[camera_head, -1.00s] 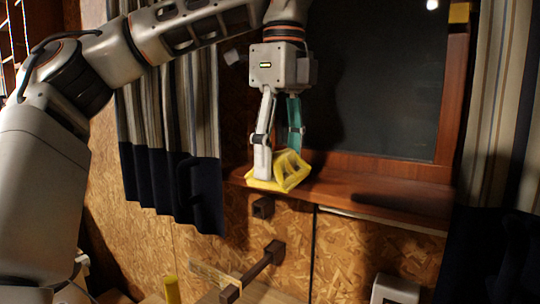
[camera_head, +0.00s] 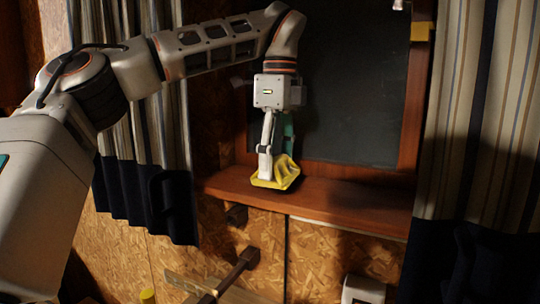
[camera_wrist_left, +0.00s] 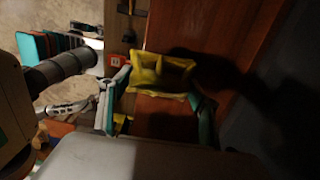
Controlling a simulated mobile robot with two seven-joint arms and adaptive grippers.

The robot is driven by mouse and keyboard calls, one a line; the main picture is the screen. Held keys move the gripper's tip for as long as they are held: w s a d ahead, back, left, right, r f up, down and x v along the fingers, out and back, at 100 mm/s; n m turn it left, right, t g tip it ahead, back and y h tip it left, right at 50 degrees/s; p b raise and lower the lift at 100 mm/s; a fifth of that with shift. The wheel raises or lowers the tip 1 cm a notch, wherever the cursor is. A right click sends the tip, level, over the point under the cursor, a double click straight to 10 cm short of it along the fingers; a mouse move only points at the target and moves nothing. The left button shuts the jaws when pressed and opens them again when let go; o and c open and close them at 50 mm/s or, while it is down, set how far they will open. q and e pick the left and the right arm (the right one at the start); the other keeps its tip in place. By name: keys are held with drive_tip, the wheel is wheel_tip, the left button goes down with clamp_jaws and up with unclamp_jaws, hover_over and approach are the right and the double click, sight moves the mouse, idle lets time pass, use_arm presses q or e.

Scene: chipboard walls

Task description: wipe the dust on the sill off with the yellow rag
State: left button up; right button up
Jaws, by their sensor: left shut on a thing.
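The yellow rag (camera_head: 281,173) is bunched on the wooden sill (camera_head: 345,201), close to the front edge. My left gripper (camera_head: 274,158) points down and is shut on the rag, pressing it at the sill's surface. In the left wrist view the rag (camera_wrist_left: 160,73) lies between the two fingertips (camera_wrist_left: 158,90). No dust can be made out on the sill; part of it is in shadow. My right gripper is not in view.
A dark window (camera_head: 345,85) stands behind the sill. Striped curtains hang at left (camera_head: 150,190) and right (camera_head: 465,120). A dark handle rail (camera_head: 240,268) and a white box (camera_head: 363,290) are below. The sill's right part is free.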

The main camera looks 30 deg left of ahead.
sight(283, 154)
use_arm(q)
drive_tip(key=w+p, duration=0.1)
drive_tip(key=w, duration=0.2)
drive_tip(key=shift+a+p, duration=0.1)
drive_tip(key=shift+p, duration=0.3)
drive_tip(key=shift+s+f+b, duration=0.1)
drive_tip(key=shift+f+b, duration=0.55)
drive_tip(key=shift+f, duration=0.25)
drive_tip(key=shift+s+f+b, duration=0.1)
drive_tip(key=shift+f+b, duration=0.2)
drive_tip(key=shift+b, duration=0.1)
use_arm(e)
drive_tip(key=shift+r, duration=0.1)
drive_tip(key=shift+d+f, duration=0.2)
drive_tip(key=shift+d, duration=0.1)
use_arm(q)
drive_tip(key=shift+f+b, duration=0.3)
drive_tip(key=shift+f, duration=0.15)
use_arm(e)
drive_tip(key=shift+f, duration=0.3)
use_arm(q)
drive_tip(key=shift+a, duration=0.1)
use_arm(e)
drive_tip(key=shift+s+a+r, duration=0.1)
